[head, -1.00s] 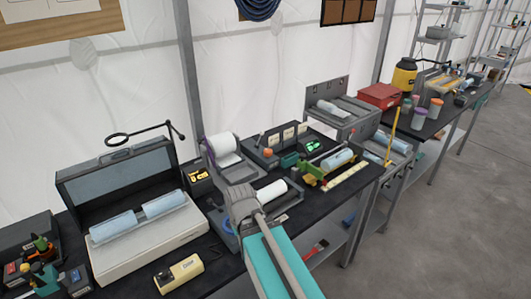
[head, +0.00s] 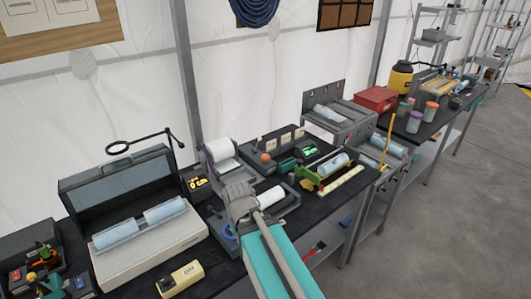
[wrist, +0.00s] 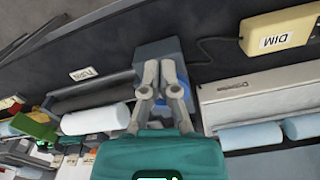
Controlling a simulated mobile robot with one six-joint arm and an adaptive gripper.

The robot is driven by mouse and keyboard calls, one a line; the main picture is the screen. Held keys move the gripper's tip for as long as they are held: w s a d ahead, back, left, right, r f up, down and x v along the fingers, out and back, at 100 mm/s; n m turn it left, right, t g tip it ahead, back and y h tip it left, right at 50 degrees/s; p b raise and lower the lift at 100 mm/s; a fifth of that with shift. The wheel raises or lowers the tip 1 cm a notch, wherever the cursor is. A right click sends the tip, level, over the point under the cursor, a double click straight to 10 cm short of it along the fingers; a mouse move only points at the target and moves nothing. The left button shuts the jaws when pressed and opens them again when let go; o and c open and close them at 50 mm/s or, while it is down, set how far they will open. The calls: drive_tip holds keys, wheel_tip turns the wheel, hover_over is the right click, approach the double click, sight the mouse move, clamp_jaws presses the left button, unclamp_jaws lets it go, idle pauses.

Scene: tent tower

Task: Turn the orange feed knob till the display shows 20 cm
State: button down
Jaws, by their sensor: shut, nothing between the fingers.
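A small orange knob (head: 266,157) sits on a dark unit in the middle of the bench, in the head view. A dark box with a lit green display (head: 309,151) stands to its right; its digits are too small to read. My gripper (wrist: 160,70) is shut and empty in the wrist view, over a blue-grey block (wrist: 155,48). In the head view my gripper (head: 238,194) is in front of the paper roll, apart from the orange knob; its fingertips are hidden.
A white paper roll (head: 221,150) stands behind my gripper. A large open case with pale blue rolls (head: 117,233) is at left, with a cream box marked DIM (head: 180,279) before it. The bench is crowded.

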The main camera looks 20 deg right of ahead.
wheel_tip(320, 180, up, 5)
drive_tip(key=p, duration=0.3)
drive_tip(key=shift+p, duration=0.35)
drive_tip(key=shift+f, duration=0.1)
